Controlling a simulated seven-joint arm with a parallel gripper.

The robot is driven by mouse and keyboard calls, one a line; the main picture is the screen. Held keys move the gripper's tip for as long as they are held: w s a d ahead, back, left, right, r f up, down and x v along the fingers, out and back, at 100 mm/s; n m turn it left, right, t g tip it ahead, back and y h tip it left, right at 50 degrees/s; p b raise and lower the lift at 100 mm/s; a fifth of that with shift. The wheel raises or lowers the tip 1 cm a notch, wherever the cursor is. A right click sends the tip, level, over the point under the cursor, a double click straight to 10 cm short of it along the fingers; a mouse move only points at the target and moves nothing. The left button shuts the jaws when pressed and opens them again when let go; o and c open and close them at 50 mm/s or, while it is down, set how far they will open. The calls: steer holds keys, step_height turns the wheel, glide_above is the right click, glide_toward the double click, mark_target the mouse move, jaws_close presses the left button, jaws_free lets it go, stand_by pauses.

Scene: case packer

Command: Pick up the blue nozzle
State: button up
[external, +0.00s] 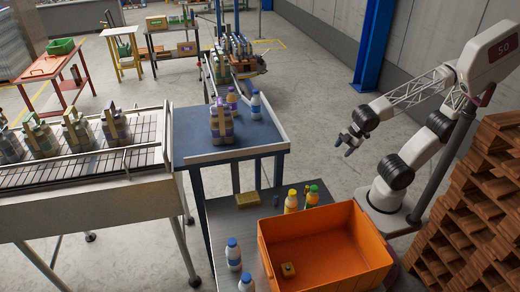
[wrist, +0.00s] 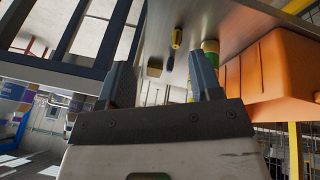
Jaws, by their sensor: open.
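A small dark blue piece (external: 276,201), which looks like the blue nozzle, stands on the grey lower shelf left of the yellow bottles; it is too small to make out well. In the wrist view a small dark blue piece (wrist: 170,63) shows between the fingers in the picture, some distance beyond them. My gripper (external: 344,146) is open and empty, in the air right of the blue-topped table and beyond the orange crate, well apart from the shelf. Its two fingers also show in the wrist view (wrist: 160,65).
A tan block (external: 247,200) lies on the shelf. Wooden pallets (external: 475,205) are stacked at right.

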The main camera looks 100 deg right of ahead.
steer(key=w+d+n+t, duration=0.2)
steer(key=w+n+t, duration=0.1)
steer(key=w+n, duration=0.7)
steer(key=n+t+y, duration=0.5)
steer(key=n+t, duration=0.1)
steer(key=n, duration=1.9)
glide_above(277, 198)
steer(key=s+d, duration=0.2)
steer(key=s, duration=0.2)
step_height(277, 198, down, 9)
steer(key=shift+a+f, duration=0.1)
steer(key=shift+f, duration=0.15)
steer(key=shift+f+g, duration=0.1)
steer(key=shift+g, duration=0.2)
steer(key=shift+f, duration=3.4)
